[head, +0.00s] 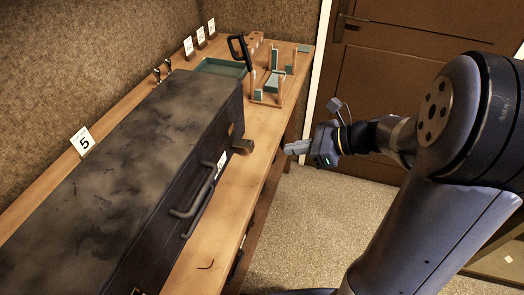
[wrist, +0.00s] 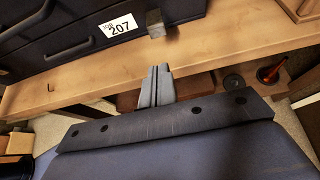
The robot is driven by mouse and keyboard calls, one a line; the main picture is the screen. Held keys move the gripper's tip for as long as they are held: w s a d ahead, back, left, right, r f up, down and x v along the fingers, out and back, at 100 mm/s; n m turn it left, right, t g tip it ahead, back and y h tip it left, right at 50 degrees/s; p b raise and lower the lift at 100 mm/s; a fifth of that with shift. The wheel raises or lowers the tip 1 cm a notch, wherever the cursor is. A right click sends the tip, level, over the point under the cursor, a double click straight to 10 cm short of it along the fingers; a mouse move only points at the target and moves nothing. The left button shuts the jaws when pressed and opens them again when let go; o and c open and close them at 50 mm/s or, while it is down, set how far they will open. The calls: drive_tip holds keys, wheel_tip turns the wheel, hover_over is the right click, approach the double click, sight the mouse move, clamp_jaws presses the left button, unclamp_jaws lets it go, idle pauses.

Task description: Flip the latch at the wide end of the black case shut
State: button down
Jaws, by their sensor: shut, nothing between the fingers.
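The black case (head: 120,150) lies closed along the bench, its lid dusty and scuffed. A brass latch (head: 238,145) sticks out from its front side near the far end; it also shows in the wrist view (wrist: 155,23). Another small brass piece (head: 137,291) shows low at the near end, cut off by the frame. I cannot tell for sure which end is wider. My gripper (head: 288,149) is shut and empty, out past the bench's front edge, to the right of the far latch and apart from it. In the wrist view its fingertips (wrist: 158,70) point toward that latch.
A handle (head: 200,195) and a white 207 tag (wrist: 117,25) are on the case front. A narrow strip of bench (head: 228,215) is bare before the case. A green tray (head: 222,67) and a wooden rack (head: 272,85) stand beyond it. A door (head: 385,85) is behind.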

sight(261, 163)
drive_tip(key=x, duration=1)
drive_tip(key=shift+r, duration=0.1)
drive_tip(key=shift+r+h+p, duration=0.2)
drive_tip(key=shift+h+p, duration=0.1)
drive_tip(key=shift+p, duration=0.4)
